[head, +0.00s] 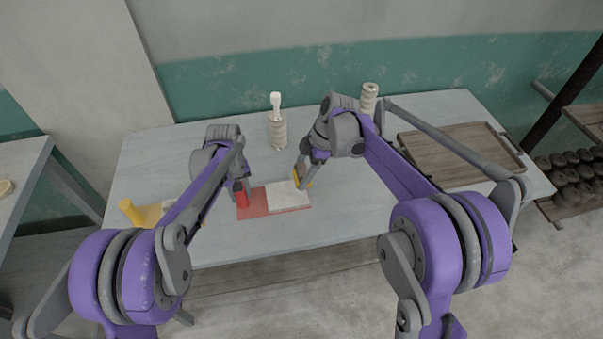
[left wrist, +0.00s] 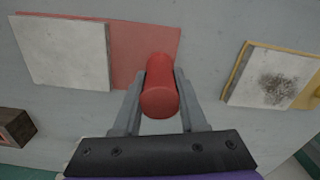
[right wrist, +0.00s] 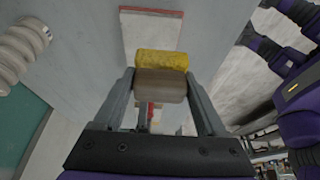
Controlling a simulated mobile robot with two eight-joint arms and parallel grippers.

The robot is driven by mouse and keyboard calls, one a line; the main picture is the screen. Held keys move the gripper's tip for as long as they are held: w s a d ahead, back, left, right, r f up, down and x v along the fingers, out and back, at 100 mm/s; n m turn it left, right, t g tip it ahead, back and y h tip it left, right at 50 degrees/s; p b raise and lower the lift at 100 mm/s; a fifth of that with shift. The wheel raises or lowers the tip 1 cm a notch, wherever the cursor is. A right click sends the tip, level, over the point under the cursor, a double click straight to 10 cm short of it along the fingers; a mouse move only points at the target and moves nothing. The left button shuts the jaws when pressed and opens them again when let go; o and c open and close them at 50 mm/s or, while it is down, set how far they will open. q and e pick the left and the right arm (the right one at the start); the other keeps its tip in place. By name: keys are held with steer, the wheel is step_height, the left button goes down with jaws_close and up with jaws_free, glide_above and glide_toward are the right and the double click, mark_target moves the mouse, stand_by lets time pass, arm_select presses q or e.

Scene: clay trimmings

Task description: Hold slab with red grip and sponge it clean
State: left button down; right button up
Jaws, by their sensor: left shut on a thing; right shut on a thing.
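The red grip (head: 242,198) stands upright on a red board (head: 254,207) that carries a pale slab (head: 288,197). My left gripper (head: 240,184) is shut around the grip. The left wrist view shows the red grip (left wrist: 160,88) between the fingers and the slab (left wrist: 62,52), with no dark mark visible on it. My right gripper (head: 303,172) is shut on a yellow sponge with a brown backing. The sponge (right wrist: 160,60) is at the far right part of the slab in the head view; whether it touches is unclear. The slab (right wrist: 150,35) also shows in the right wrist view.
A second slab (left wrist: 272,78) with a dark smudge lies on a yellow board (head: 150,216) with a yellow grip (head: 130,212), at the table's left. A ribbed holder (head: 278,131) and another (head: 369,98) stand behind. A wooden tray (head: 460,155) lies at right.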

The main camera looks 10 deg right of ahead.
arm_select(q)
steer(key=shift+c, duration=1.9)
jaws_free()
step_height(320, 180, up, 12)
steer(key=shift+f, duration=0.2)
steer(key=shift+r, duration=0.2)
steer(key=shift+a, duration=0.1)
